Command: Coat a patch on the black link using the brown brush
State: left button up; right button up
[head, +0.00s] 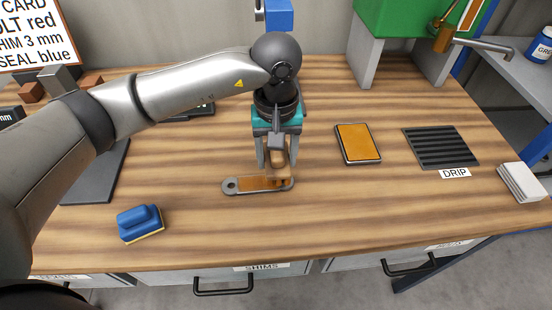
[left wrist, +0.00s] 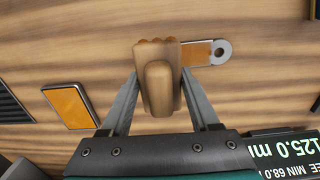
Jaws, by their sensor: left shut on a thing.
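My left gripper (head: 277,162) is shut on the brown brush (left wrist: 158,85) and points down over the link's right end. The brush hides that end in the left wrist view. The bristles appear at or just above the link; I cannot tell whether they touch. My right gripper is not in view.
An orange pad in a dark shallow tray (head: 358,144) lies right of the link. Further right are a slatted drip grate (head: 440,147) and a white stack (head: 521,182). A blue sponge block (head: 140,222) sits front left. The bench in front of the link is clear.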

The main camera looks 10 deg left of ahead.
pick_arm(q)
jog(key=shift+r+p, duration=0.7)
jog(key=shift+r, duration=0.95)
